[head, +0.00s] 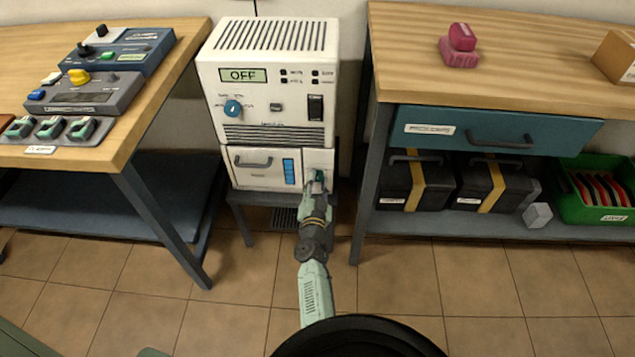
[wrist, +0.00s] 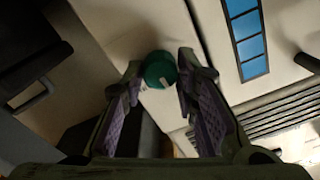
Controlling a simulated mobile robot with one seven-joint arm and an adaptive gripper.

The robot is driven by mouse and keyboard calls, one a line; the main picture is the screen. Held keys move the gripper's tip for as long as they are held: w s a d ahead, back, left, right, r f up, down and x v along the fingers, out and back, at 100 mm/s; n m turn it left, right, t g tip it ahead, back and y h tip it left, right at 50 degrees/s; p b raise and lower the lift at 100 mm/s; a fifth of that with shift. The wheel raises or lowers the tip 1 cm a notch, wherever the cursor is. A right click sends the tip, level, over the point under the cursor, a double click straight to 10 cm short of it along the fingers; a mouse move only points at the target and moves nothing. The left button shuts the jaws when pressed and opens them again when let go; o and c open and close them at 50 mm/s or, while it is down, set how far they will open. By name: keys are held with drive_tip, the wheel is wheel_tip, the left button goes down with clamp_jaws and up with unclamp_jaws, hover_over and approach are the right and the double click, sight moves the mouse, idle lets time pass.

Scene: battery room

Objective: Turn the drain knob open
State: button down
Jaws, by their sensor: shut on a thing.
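The drain knob is a small round teal knob with a pale pointer mark (wrist: 160,70), on the lower right front of the white machine (head: 270,85). In the wrist view it sits between my two fingertips. My gripper (wrist: 158,78) is shut on it. In the head view my gripper (head: 318,186) reaches the machine's lower right panel and hides most of the knob. The machine's display (head: 243,75) reads OFF. I cannot tell from the mark whether the drain is open.
A drawer with a handle (head: 254,162) and a blue level window (head: 291,171) are left of the knob. A wooden bench with control boxes (head: 118,50) stands left. Another bench with a teal drawer (head: 495,132) stands close on the right. The floor in front is clear.

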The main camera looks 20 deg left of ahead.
drive_tip(key=m, duration=0.5)
drive_tip(key=shift+m, duration=0.3)
drive_tip(key=shift+r+m+b, duration=0.1)
drive_tip(key=shift+m+b, duration=0.4)
drive_tip(key=shift+m, duration=1.7)
drive_tip(key=c, duration=1.3)
unclamp_jaws()
drive_tip(key=shift+o, duration=0.3)
drive_tip(key=shift+s, duration=0.1)
drive_tip(key=v, duration=0.7)
